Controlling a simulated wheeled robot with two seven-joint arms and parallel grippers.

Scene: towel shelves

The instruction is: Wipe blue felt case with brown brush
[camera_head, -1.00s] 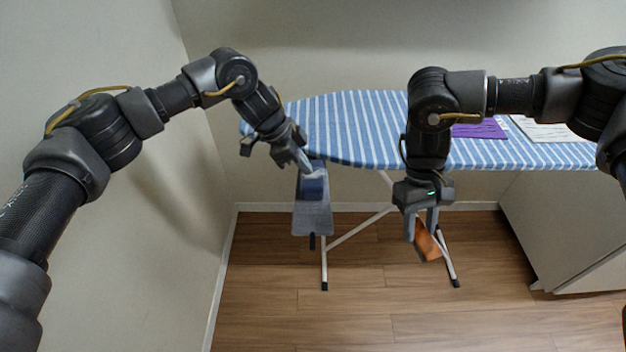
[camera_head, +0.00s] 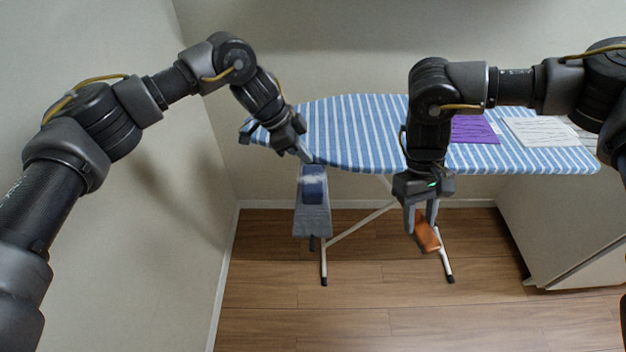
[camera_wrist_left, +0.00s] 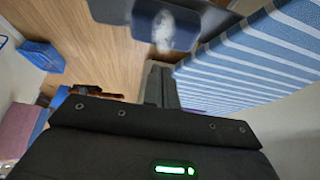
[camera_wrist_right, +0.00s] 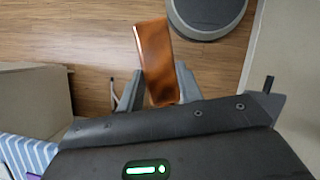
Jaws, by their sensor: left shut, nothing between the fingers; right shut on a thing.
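The blue felt case (camera_head: 313,190) is a small dark blue block with a whitish patch. It lies on a narrow grey pad (camera_head: 312,224) at the left end of the ironing board, and also shows at the top of the left wrist view (camera_wrist_left: 185,25). My left gripper (camera_head: 307,157) is shut and empty, just above the case's far edge; I cannot tell whether it touches. My right gripper (camera_head: 421,222) is shut on the brown brush (camera_head: 427,236), an orange-brown block hanging tilted below the fingers, to the right of the case. The brush also shows in the right wrist view (camera_wrist_right: 157,60).
A pale cabinet (camera_head: 565,230) is at right. The wooden floor in front is clear.

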